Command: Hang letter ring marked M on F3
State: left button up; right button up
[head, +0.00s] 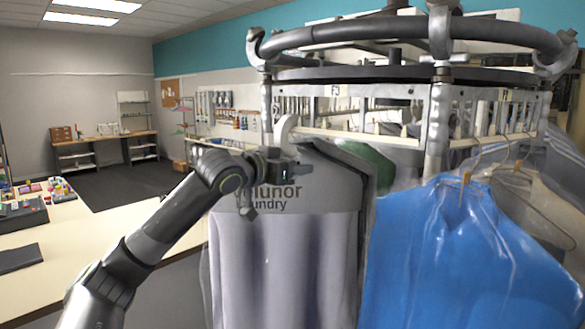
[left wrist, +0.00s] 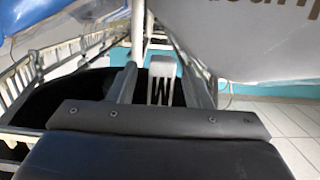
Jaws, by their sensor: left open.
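A small label that seems to read F3 (head: 335,91) is on the rail's front band, up and right of the gripper. Whether the ring touches the rail is unclear.
The round metal garment rail (head: 410,35) fills the upper right. A table (head: 75,235) stands at the left.

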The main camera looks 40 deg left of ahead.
pick_arm(q)
jog(key=shift+s+a+b, duration=0.15)
jog(key=shift+s+b, duration=0.55)
jog(key=shift+s, duration=0.1)
jog(key=s+r+b, duration=0.2)
jog(key=s+b, duration=1.3)
jog(key=b, duration=0.2)
jog(key=shift+s+a+r, duration=0.25)
jog(key=shift+s+a, duration=0.1)
jog(key=shift+a, duration=0.1)
jog(key=shift+o, duration=0.2)
jog(key=shift+o, duration=0.8)
